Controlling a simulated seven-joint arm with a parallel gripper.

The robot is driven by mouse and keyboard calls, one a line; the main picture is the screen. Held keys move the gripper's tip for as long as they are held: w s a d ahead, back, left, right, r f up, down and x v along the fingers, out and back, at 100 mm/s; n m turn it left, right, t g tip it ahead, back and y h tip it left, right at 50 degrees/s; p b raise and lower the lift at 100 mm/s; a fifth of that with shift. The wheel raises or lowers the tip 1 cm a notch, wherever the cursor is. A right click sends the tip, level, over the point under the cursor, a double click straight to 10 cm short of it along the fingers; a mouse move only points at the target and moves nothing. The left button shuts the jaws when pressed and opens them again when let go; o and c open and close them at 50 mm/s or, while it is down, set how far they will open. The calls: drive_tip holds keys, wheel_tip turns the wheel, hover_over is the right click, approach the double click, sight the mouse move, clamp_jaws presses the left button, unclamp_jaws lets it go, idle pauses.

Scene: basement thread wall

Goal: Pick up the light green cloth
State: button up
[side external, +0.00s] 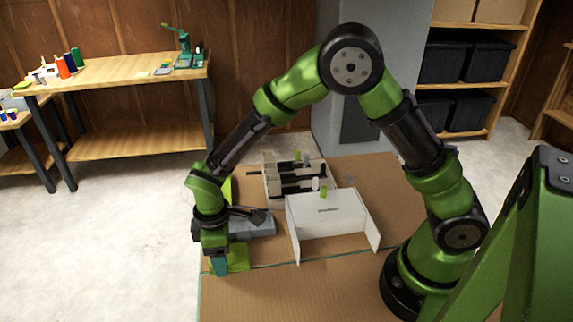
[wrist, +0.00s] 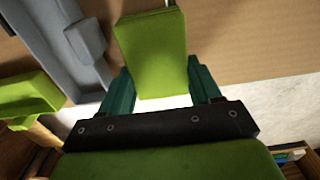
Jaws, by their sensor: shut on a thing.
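The light green cloth (wrist: 155,48) is a flat, folded-looking block in the wrist view, between the two teal fingers of my gripper (wrist: 160,84). The fingers are shut on it from both sides. In the side external view, my gripper (side external: 219,265) points down at the front left of the brown work surface. The cloth (side external: 239,257) shows there just right of the fingers, partly hidden by them. I cannot tell whether it still touches the surface.
A grey tool (side external: 255,227) lies behind the cloth. A second yellow-green object (wrist: 30,97) is at the left in the wrist view. A white panel stand (side external: 325,222) and a box of dark-handled items (side external: 273,187) stand to the right. The front cardboard (side external: 300,290) is clear.

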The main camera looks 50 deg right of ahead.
wheel_tip(320, 180, up, 10)
drive_tip(key=shift+f, duration=0.1)
idle(0.4)
